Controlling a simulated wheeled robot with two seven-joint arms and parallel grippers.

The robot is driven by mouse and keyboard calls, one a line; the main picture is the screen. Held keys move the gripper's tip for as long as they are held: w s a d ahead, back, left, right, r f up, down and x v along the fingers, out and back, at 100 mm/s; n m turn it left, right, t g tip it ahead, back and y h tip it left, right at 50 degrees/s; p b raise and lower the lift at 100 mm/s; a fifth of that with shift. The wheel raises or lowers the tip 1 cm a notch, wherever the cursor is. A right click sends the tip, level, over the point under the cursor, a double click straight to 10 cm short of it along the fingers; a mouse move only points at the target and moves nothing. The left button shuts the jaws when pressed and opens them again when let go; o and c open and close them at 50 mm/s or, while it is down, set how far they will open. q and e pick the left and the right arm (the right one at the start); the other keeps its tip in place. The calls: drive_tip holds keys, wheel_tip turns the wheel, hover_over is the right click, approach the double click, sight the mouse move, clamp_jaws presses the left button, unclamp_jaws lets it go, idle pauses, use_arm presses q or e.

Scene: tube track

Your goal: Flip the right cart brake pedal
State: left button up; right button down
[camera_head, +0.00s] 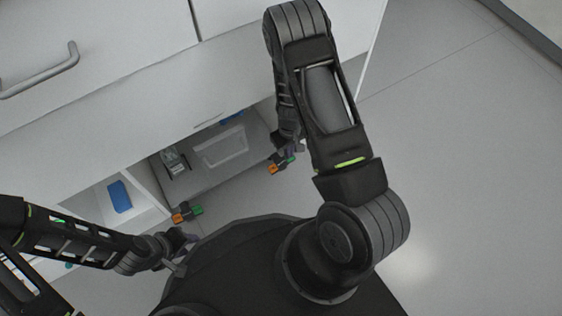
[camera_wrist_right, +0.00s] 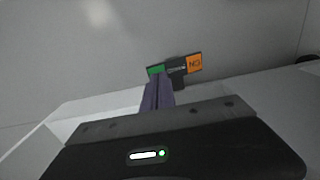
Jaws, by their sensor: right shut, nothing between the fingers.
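The right cart brake pedal (camera_head: 281,164) has an orange end and a green end and sits at the cart's front right corner. In the right wrist view the pedal (camera_wrist_right: 186,67) shows green at left and orange with lettering at right. My right gripper (camera_head: 297,147) is shut and empty, just beside the pedal. Its fingertips (camera_wrist_right: 158,78) overlap the lower green end in that view; I cannot tell whether they touch. My left gripper (camera_head: 181,252) is open and empty, below the left pedal (camera_head: 187,212).
The cart (camera_head: 212,187) stands in a recess under a white cabinet (camera_head: 120,90) and carries a clear tray (camera_head: 221,147) and small items. A blue object (camera_head: 119,196) lies on a shelf to the left. The floor (camera_head: 460,150) at right is clear.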

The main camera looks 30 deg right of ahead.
drive_tip(key=shift+f+b, duration=1)
drive_tip(key=shift+f, duration=0.25)
idle(0.8)
drive_tip(key=shift+r, duration=0.1)
wheel_tip(320, 180, up, 7)
drive_tip(key=p, duration=0.6)
idle(0.7)
